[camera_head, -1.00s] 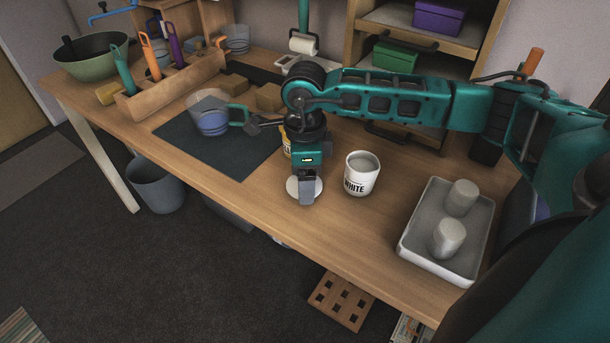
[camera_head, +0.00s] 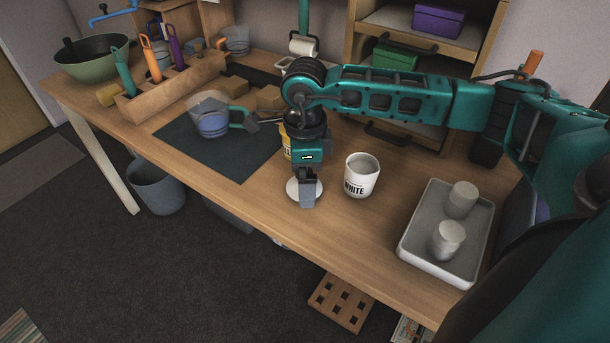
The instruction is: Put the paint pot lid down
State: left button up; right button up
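The pale round lid (camera_head: 292,189) shows flat behind the grey fingertip of my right gripper (camera_head: 307,192), above or on the front part of the table. One finger covers its middle, so I cannot tell whether the fingers are closed on it or whether it touches the wood. A white pot marked WHITE (camera_head: 355,187) stands upright and open just right of the gripper. A yellow pot (camera_head: 286,148) is mostly hidden behind my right wrist. My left gripper is not in view.
A grey tray (camera_head: 413,250) with two pale cylinders stands at the right. A dark mat (camera_head: 215,155) with a clear, blue-bottomed cup (camera_head: 212,124) lies to the left. Bare wood (camera_head: 345,225) lies in front of the white pot, close to the table's front edge.

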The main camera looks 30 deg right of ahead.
notch_tip(320, 180, up, 11)
jog(key=p, duration=0.1)
jog(key=shift+r, duration=0.1)
dwell(0.5)
